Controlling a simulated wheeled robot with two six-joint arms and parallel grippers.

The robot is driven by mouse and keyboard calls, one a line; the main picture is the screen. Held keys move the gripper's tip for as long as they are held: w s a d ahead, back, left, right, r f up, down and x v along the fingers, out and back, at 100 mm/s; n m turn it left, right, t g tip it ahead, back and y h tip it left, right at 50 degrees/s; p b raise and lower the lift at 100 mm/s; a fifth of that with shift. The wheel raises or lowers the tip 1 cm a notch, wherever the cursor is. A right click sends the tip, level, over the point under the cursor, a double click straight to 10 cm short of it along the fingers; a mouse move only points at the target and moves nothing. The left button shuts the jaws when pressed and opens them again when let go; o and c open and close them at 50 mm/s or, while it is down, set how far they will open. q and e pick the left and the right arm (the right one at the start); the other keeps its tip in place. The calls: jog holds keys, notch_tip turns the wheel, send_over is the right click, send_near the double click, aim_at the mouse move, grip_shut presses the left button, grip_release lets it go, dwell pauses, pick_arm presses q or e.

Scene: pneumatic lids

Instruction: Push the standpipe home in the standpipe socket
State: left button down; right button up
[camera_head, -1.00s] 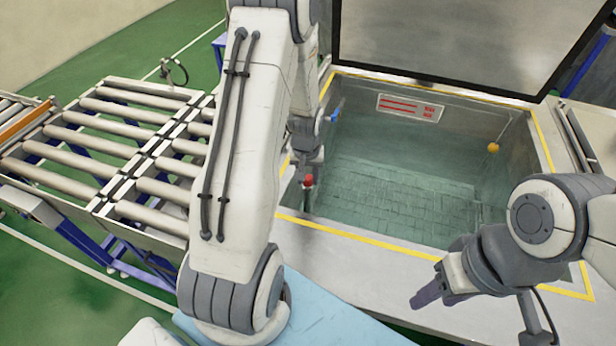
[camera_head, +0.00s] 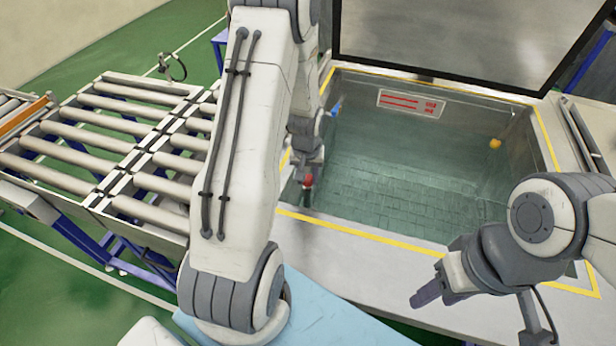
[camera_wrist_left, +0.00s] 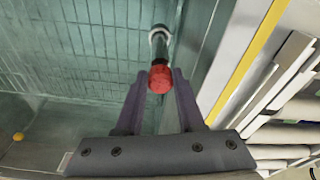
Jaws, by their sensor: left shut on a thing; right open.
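The standpipe shows as a red cap (camera_wrist_left: 161,79) with a dark pipe (camera_wrist_left: 158,52) beyond it in the left wrist view. The red cap also shows small in the head view (camera_head: 308,181), at the tank's left side. My left gripper (camera_wrist_left: 160,75) is shut on the standpipe at its red cap, one finger on each side. The pipe's far end meets a pale grey ring (camera_wrist_left: 159,33), apparently the standpipe socket; how deep it sits cannot be told. My right gripper (camera_head: 424,297) is open and empty over the tank's front ledge.
The tank (camera_head: 400,232) has a yellow-lined rim and a raised lid (camera_head: 440,40) at the back. A yellow float (camera_head: 495,143) and a blue handle (camera_head: 334,109) are at its walls. A roller conveyor (camera_head: 110,140) stands left. The tank's middle is clear.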

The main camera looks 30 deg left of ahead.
pick_arm(q)
jog(key=shift+f+b, duration=0.3)
jog(key=shift+f, duration=0.1)
jog(key=shift+c, duration=2.2)
grip_release()
notch_tip(320, 180, up, 7)
jog(key=p, duration=0.5)
jog(key=shift+s+d+p, duration=0.2)
jog(key=shift+s+p, duration=0.1)
jog(key=shift+s, duration=0.15)
notch_tip(320, 180, up, 10)
jog(key=s+b, duration=0.1)
jog(key=shift+d+r+b, duration=0.2)
jog(key=shift+d+b, duration=0.15)
